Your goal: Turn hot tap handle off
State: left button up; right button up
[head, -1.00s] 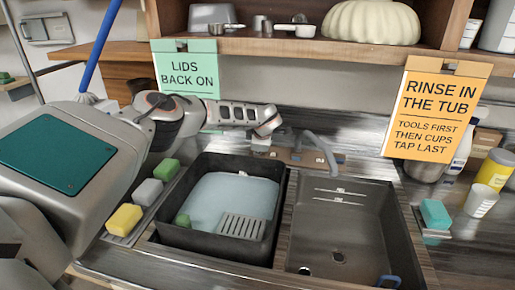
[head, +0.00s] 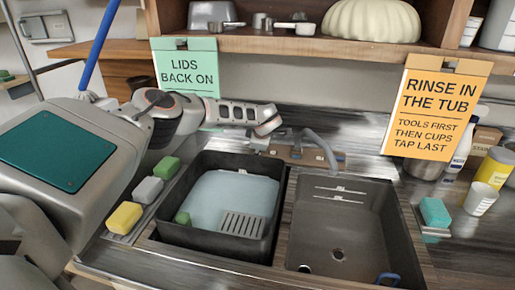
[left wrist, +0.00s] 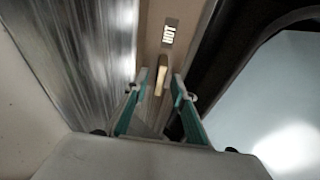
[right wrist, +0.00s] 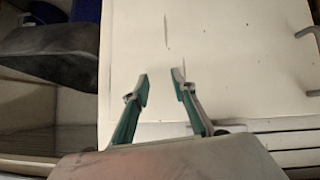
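The tap (head: 318,145) is a grey curved spout on a tan base plate (head: 292,156) behind the sink. My left gripper (head: 262,142) is over the left end of this plate; the hot handle is hidden there in the head view. In the left wrist view, a "HOT" label (left wrist: 169,34) sits on the plate, with a pale brass handle (left wrist: 161,80) below it. My left gripper (left wrist: 156,86) is open, its fingers either side of the handle; contact cannot be told. My right gripper (right wrist: 160,84) is open and empty before a pale panel (right wrist: 215,50).
A black tub (head: 165,237) with pale water stands below my left gripper, left of the grey sink basin (head: 345,225). Green, grey and yellow sponges (head: 125,217) lie left of the tub. An orange sign (head: 430,105) hangs at the right, a green one (head: 188,68) at the left.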

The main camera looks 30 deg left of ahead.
pick_arm(q)
jog(key=v, duration=1.2)
dwell(0.6)
